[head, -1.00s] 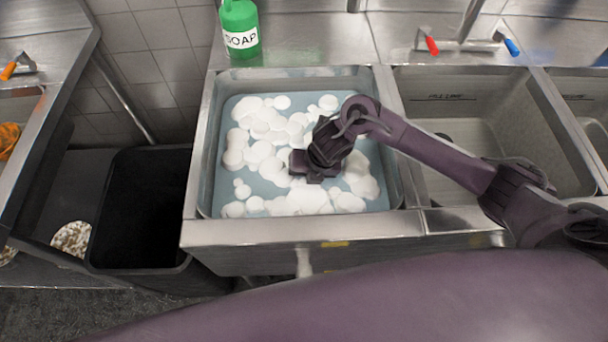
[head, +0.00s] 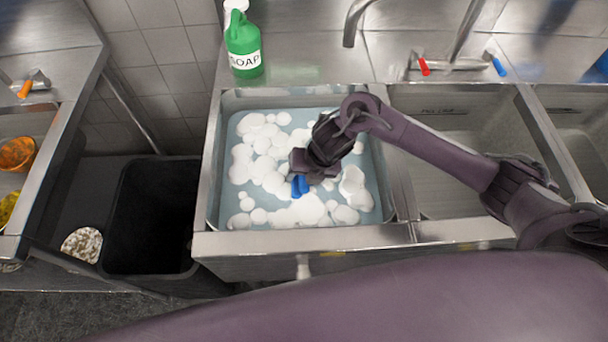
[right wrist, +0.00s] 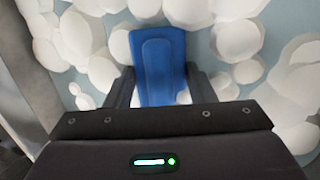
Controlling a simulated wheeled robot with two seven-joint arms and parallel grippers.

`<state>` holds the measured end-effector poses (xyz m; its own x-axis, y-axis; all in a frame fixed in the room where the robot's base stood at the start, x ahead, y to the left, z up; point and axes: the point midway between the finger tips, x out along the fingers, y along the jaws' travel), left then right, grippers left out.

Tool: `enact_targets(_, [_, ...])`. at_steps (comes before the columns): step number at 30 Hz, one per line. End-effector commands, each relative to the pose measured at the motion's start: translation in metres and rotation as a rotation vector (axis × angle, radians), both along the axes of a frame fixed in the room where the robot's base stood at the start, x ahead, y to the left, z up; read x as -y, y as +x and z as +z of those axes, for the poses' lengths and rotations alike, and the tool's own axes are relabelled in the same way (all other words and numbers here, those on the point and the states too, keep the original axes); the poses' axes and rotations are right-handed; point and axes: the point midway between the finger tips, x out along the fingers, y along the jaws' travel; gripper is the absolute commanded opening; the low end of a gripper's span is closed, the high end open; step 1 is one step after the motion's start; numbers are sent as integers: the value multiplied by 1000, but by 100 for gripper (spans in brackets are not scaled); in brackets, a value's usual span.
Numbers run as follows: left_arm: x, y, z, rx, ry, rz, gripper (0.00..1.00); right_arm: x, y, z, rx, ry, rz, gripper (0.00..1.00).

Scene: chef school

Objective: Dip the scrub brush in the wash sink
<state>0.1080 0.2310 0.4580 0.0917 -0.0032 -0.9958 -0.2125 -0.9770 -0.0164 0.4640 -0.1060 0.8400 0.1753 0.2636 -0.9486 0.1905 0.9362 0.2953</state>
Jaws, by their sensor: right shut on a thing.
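The wash sink (head: 206,226) is filled with bluish water and white foam in the middle of the head view. My right gripper (head: 304,180) is over the foam inside the sink's outline. It is shut on the blue scrub brush (head: 300,187), of which only a small blue part shows below the jaws. In the right wrist view the blue brush (right wrist: 158,62) sits between the two dark fingers of the gripper (right wrist: 160,88), with foam behind it. Its bristles are hidden, and I cannot tell whether it touches the water. My left gripper is not in view.
A green soap bottle (head: 243,50) stands behind the sink at the left. An empty basin (head: 455,150) adjoins on the right, with a faucet (head: 465,35) behind it. A black bin (head: 150,220) stands to the left. My right arm crosses the basin.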

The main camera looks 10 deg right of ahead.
Motion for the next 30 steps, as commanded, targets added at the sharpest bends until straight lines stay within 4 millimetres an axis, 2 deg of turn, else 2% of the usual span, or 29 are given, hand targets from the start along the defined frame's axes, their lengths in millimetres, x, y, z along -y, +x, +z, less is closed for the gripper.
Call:
enact_targets(1, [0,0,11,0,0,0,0,0,0,12,0,0,1,31])
enact_targets(30, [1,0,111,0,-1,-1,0,0,0,128,1,0,1,31])
